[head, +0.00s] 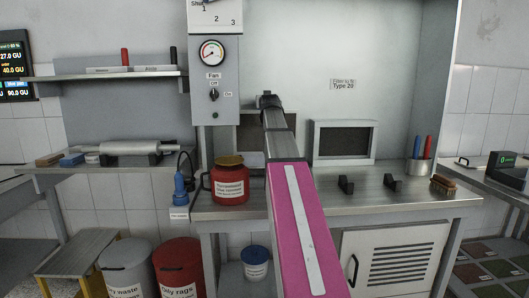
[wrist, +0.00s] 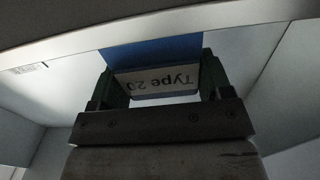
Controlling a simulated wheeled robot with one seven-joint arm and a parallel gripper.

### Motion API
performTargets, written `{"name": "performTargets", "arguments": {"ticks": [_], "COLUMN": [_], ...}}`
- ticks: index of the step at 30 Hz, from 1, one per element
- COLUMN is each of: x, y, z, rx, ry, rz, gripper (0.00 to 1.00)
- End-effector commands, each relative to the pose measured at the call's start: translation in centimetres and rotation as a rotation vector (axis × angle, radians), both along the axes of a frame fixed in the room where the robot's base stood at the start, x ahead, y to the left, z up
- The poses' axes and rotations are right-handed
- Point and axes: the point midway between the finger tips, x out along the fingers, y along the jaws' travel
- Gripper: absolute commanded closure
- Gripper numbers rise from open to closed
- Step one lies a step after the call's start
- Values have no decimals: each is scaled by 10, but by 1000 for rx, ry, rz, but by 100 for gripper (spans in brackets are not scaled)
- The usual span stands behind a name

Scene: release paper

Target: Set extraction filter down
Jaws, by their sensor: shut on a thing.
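In the wrist view my gripper (wrist: 158,84) is shut on a blue filter (wrist: 165,48) with a white label reading "Type 20", upside down in that picture. Dark fingers clasp the label end at both sides, and the far end of the filter is out of sight. In the head view my pink arm reaches forward into the hood, with my gripper (head: 268,101) high above the bench. I cannot make out the filter there.
The grey bench (head: 440,199) carries a red container (head: 230,184), a grey-framed dark panel (head: 344,142), two small black brackets (head: 369,184), a cup of tools (head: 417,167) and a brush (head: 446,185). A hood wall label (head: 343,84) names Type 20. Bare bench shows around the brackets.

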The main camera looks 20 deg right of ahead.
Motion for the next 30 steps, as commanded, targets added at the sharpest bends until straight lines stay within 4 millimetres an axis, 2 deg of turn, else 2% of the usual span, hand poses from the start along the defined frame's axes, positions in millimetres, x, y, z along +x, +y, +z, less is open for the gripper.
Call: {"name": "performTargets", "arguments": {"ticks": [9,14,21,30], "x": [-1,-1,-1,0], "y": [0,0,0,0], "z": [-51,-61,-90,-93], "rx": [1,0,0,-1], "ry": [-1,-2,-2,-3], "rz": [1,1,2,2], "gripper": [62,62,62,62]}}
